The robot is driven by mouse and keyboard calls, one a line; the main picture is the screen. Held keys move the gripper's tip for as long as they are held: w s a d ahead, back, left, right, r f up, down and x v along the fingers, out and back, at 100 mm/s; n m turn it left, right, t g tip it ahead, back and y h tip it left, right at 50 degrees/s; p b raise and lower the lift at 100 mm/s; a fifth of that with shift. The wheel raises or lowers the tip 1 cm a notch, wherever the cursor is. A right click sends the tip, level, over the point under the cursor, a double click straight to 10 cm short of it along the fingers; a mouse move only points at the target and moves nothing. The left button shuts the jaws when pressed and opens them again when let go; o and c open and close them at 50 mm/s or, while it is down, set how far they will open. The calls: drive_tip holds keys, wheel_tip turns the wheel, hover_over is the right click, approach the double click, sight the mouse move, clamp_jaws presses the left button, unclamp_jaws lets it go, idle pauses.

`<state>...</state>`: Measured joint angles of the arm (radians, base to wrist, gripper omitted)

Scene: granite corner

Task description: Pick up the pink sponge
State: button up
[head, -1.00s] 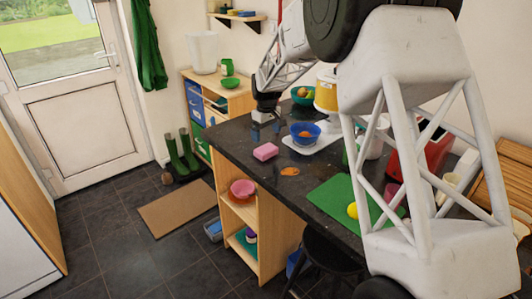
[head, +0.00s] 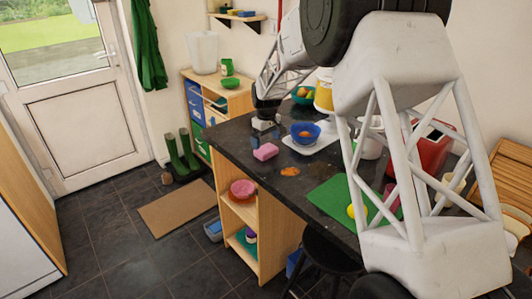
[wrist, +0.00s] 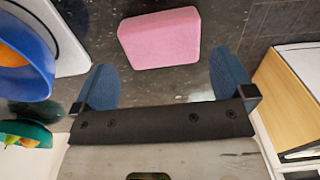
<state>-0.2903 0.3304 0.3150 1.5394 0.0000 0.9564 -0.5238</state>
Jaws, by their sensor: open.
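The pink sponge (head: 265,151) lies flat on the dark speckled worktop (head: 232,141) near its left edge. In the wrist view the sponge (wrist: 160,38) sits ahead of my gripper (wrist: 163,66), between the lines of its two blue fingers. The fingers are spread wide and nothing is held between them. In the head view my gripper (head: 264,130) is just behind the sponge, at the back left of the worktop. From these views I cannot tell exactly how high the fingers are above the worktop.
A blue bowl (head: 305,132) on a white tray (head: 323,144) stands right of the sponge. A teal bowl (wrist: 32,131) is also close. The worktop's left edge is near the sponge.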

sight(266, 148)
drive_tip(key=shift+s+f, duration=0.1)
drive_tip(key=shift+f, duration=2.3)
drive_tip(key=shift+c, duration=0.2)
drive_tip(key=c, duration=0.6)
